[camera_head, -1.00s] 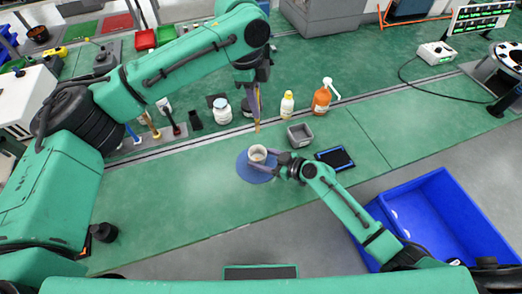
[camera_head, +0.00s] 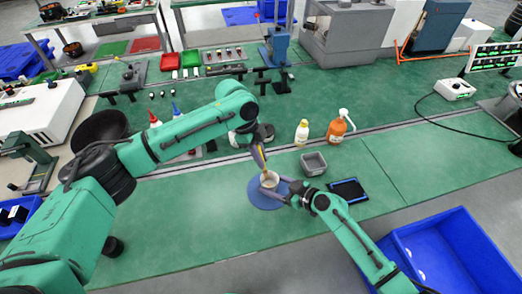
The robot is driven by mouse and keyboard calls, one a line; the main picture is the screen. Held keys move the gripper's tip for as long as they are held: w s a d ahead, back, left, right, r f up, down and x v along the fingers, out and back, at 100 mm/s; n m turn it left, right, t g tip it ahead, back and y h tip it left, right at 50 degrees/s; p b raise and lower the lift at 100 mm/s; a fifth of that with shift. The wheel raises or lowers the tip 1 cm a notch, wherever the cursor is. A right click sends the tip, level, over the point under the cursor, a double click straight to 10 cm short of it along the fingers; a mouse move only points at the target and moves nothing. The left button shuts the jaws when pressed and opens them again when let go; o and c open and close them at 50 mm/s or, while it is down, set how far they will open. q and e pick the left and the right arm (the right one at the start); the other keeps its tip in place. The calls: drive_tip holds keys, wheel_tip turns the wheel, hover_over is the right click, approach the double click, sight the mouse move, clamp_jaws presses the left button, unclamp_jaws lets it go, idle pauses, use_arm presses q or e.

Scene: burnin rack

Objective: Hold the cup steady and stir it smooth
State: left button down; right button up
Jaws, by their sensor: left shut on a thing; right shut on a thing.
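A small white cup (camera_head: 268,184) stands on a round blue mat (camera_head: 261,200) on the green bench. My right gripper (camera_head: 284,188) comes in from the right and is shut on the cup's side. My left gripper (camera_head: 261,160) is above the cup, pointing down, and is shut on a thin tan stirring stick (camera_head: 264,173). The stick's lower end reaches to the cup's mouth. I cannot see how deep it goes or what the cup's contents look like.
A grey square tray (camera_head: 313,164) and a dark tablet (camera_head: 347,190) lie to the right of the mat. A white bottle (camera_head: 302,132) and an orange pump bottle (camera_head: 337,131) stand behind. A blue crate (camera_head: 452,252) is at lower right. Bench left of the mat is clear.

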use_arm(q)
drive_tip(key=shift+a+x, duration=0.15)
drive_tip(key=shift+x, duration=1.2)
drive_tip(key=shift+a+x, duration=0.1)
drive_tip(key=shift+x, duration=1.3)
drive_tip(key=shift+f, duration=0.1)
